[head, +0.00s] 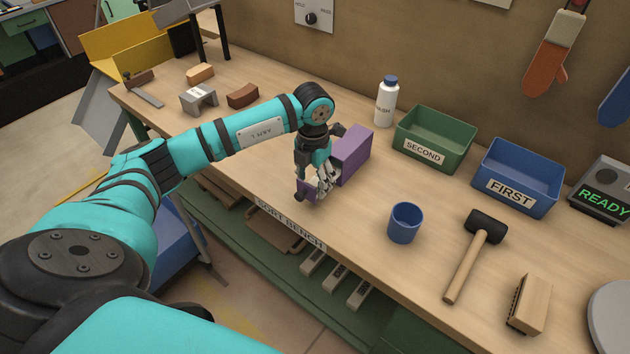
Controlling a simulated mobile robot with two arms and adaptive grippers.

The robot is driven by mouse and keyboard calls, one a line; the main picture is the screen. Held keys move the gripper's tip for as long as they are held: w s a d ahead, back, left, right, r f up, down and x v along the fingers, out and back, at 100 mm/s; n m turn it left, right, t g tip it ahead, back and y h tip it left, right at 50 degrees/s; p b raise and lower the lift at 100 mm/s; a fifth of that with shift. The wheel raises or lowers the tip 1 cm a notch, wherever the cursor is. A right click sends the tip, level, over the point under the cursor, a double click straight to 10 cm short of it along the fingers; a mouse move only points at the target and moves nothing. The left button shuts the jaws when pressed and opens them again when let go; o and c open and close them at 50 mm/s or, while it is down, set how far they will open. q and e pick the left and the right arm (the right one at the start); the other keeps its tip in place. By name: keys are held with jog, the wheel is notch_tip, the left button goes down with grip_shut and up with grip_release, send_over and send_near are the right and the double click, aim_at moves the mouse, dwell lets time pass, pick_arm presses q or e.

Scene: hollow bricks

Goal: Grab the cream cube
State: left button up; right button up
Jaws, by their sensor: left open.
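My left gripper (318,190) points down over the bench, in front of a purple block (353,152). It is open. A small cream patch (314,183) shows between and behind its fingers; it looks like part of the cream cube, mostly hidden by the fingers and the purple part. A smaller purple piece (307,191) shows at the left of the fingers; I cannot tell whether it joins the larger purple block. Whether the fingers touch the cream piece cannot be told. My right gripper is not in view.
A white bottle (386,101), a green bin (435,140) marked SECOND and a blue bin (518,178) marked FIRST stand behind to the right. A blue cup (404,222), mallet (474,254) and brush (529,304) are at right. Several blocks lie at back left.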

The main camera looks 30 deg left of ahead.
pick_arm(q)
jog(key=shift+f, duration=0.2)
jog(key=shift+c, duration=0.2)
jog(key=c, duration=1.1)
jog(key=shift+r, duration=0.15)
